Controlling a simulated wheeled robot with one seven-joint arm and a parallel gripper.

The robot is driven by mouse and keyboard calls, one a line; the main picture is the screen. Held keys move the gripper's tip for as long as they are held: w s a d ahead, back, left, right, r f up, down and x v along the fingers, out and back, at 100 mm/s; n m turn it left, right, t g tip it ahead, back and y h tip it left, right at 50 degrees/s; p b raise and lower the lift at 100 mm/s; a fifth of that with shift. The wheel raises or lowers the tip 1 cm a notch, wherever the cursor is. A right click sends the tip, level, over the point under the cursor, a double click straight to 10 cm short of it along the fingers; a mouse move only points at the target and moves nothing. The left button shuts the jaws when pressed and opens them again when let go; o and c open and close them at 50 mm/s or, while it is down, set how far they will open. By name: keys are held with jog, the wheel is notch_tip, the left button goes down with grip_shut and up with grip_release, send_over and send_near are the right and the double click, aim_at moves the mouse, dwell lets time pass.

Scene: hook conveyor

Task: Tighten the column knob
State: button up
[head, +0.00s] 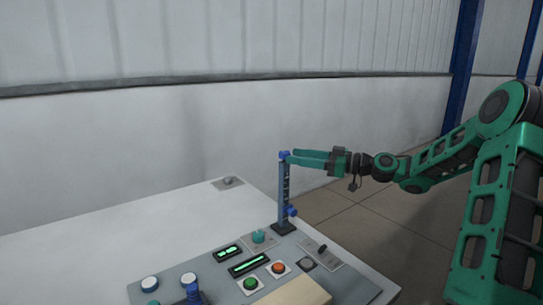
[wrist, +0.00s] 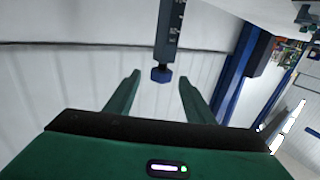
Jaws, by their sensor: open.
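A dark slim column (head: 284,185) with light markings stands upright on the control panel. A blue knob (head: 284,155) is at its top, and another blue knob (head: 292,211) sits low on its side. My gripper (head: 292,157) reaches in level from the right, its fingertips at the column's top. In the wrist view the column (wrist: 170,30) hangs down from the upper edge, with a blue knob (wrist: 162,74) at its end. That knob shows between the open fingertips of my gripper (wrist: 159,77); I cannot tell whether they touch it.
The grey control panel (head: 190,268) carries a green button (head: 251,283), an orange button (head: 278,267), lit green displays (head: 249,265) and a small black lever (head: 321,249). A blue-topped post (head: 193,290) stands at the front. The white table (head: 120,230) is mostly clear on the left.

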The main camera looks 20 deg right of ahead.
jog(key=x, duration=0.8)
jog(key=shift+w+a, duration=0.2)
jog(key=shift+a, duration=0.15)
jog(key=c, duration=1.1)
